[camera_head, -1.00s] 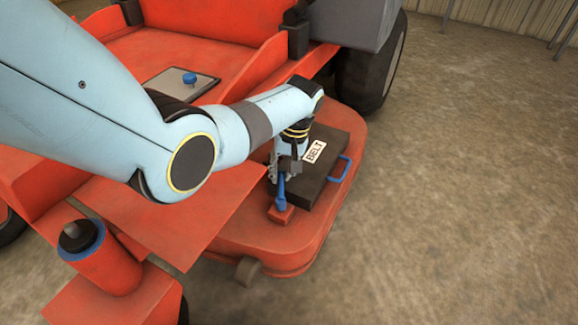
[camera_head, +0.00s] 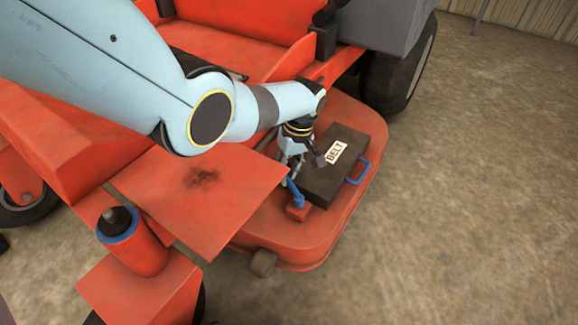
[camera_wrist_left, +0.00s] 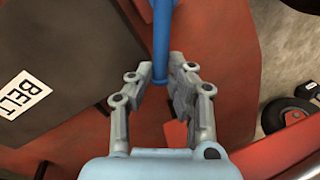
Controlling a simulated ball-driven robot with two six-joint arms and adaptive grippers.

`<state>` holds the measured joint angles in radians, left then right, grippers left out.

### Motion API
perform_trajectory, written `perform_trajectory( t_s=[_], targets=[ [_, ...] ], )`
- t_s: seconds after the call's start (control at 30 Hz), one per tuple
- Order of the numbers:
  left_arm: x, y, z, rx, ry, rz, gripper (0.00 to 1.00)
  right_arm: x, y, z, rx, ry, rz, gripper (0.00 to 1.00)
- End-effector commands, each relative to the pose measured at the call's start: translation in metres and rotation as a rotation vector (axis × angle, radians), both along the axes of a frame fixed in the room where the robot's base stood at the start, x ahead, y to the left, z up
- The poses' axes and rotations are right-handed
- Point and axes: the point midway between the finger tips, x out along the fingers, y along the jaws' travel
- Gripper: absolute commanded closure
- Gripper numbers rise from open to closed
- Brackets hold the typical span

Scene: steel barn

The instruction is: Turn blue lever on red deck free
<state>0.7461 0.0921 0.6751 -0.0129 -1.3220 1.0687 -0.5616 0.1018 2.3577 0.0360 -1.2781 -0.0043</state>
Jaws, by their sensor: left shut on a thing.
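The blue lever (camera_head: 294,192) rises from a small red block (camera_head: 298,212) on the red deck (camera_head: 285,236). It leans up and to the left in the head view. My left gripper (camera_head: 290,172) is shut on the lever's upper part. In the left wrist view the lever (camera_wrist_left: 162,40) runs down between the two fingers of the left gripper (camera_wrist_left: 160,82), and its far end leaves the picture at the top. The fingers partly hide the lever's top in the head view. My right gripper is not in view.
A dark cover (camera_head: 348,140) with a BELT label (camera_head: 336,152) and a blue handle (camera_head: 358,172) lies on the deck, close to the gripper's right. A flat red plate (camera_head: 200,200) lies to the left. Open floor (camera_head: 480,200) is at the right.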

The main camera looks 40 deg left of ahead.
Motion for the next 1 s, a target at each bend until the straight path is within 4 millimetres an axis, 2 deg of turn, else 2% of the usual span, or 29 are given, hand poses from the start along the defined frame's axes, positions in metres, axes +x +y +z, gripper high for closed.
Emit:
perform_trajectory(
  t_s=[0.33, 0.37, 0.53, 0.83, 1.0],
  targets=[
    [0.0, 0.0, 0.0, 0.0, -0.002, 0.002, 1.0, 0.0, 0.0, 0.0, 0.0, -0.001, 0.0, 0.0],
    [0.0, 0.0, 0.0, 0.0, -0.002, 0.002, 0.83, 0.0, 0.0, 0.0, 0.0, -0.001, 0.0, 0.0],
    [0.0, 0.0, 0.0, 0.001, -0.002, 0.002, 0.62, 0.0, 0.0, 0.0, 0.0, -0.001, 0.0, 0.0],
    [0.001, 0.0, 0.002, 0.0, -0.002, 0.001, 0.62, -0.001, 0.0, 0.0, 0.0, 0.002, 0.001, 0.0],
    [0.005, -0.001, 0.017, 0.0, -0.005, 0.001, 0.62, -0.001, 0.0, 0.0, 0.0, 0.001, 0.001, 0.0]
  ],
)
